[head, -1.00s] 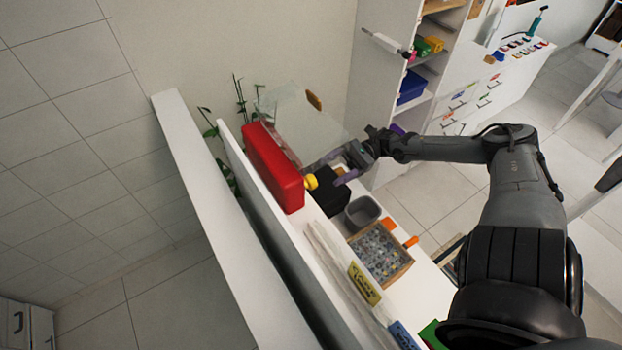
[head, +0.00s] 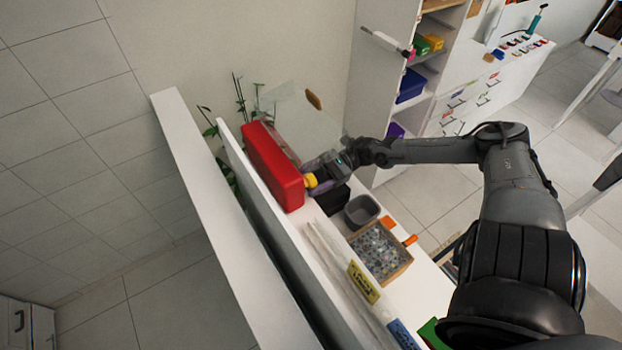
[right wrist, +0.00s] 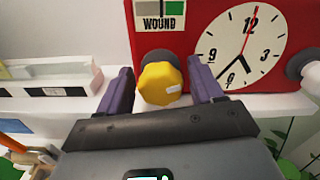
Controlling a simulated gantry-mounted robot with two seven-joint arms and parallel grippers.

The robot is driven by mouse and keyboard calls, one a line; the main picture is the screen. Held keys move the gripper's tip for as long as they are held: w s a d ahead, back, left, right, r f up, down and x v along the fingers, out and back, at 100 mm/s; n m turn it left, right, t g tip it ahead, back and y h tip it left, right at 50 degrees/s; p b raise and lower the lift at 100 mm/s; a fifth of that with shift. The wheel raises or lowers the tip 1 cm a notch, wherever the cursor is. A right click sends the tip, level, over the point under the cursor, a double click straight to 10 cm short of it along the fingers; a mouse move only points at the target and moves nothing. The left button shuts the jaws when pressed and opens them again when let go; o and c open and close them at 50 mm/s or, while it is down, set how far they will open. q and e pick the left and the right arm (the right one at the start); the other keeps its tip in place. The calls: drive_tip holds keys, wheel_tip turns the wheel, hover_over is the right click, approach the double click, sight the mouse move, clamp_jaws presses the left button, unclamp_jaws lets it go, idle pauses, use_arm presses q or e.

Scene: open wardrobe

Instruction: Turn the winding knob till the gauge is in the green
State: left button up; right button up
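A red clock box (head: 272,165) stands on the white shelf against the low panel. Its yellow faceted winding knob (right wrist: 160,83) sticks out below the gauge, beside the white dial (right wrist: 240,50). The knob also shows in the head view (head: 311,181). The gauge (right wrist: 159,10) has a grey part, a green part and the word WOUND; its top is cut off and I cannot tell the pointer's reading. My right gripper (head: 318,173) faces the knob. Its purple fingers stand open on either side of the knob, with gaps showing. My left gripper is not in view.
A black box (head: 335,200) sits just under my right gripper, with a grey bin (head: 350,218) and a tray of small parts (head: 352,244) nearby. A white side knob (right wrist: 312,75) is on the clock's right. A shelf unit (head: 421,104) stands behind.

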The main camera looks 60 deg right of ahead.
drive_tip(key=c, duration=0.8)
drive_tip(key=shift+m, duration=0.3)
